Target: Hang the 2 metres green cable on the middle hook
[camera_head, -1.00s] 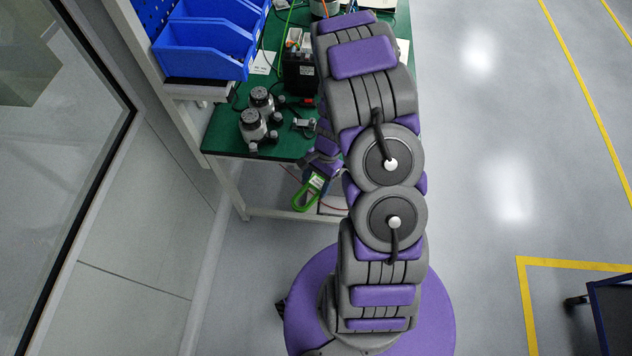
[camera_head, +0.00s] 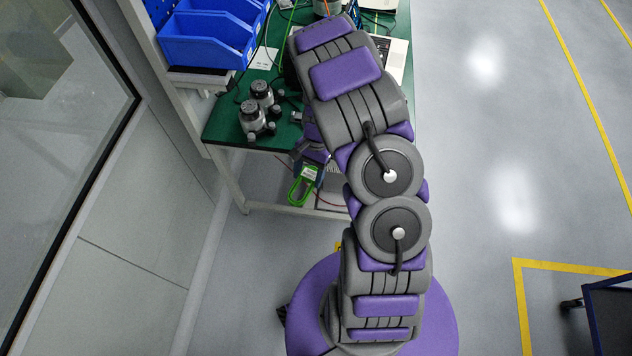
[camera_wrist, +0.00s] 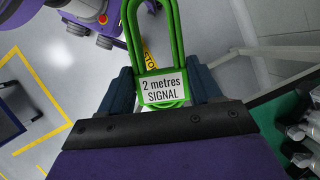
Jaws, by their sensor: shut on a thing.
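The green cable (camera_head: 301,188) is a coiled loop with a white label, seen in the head view beside the front edge of the green table. In the wrist view the cable (camera_wrist: 173,28) stands between the fingers, and its label (camera_wrist: 162,88) reads "2 metres SIGNAL". My gripper (camera_wrist: 163,88) is shut on the cable, with one dark finger on each side of the label. In the head view my gripper (camera_head: 310,168) is partly hidden under my arm. No hook shows in these frames.
A glass-panelled wall (camera_head: 110,200) stands at the left. The grey floor at the right is open, with a dark blue cart (camera_head: 612,300) at the lower right.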

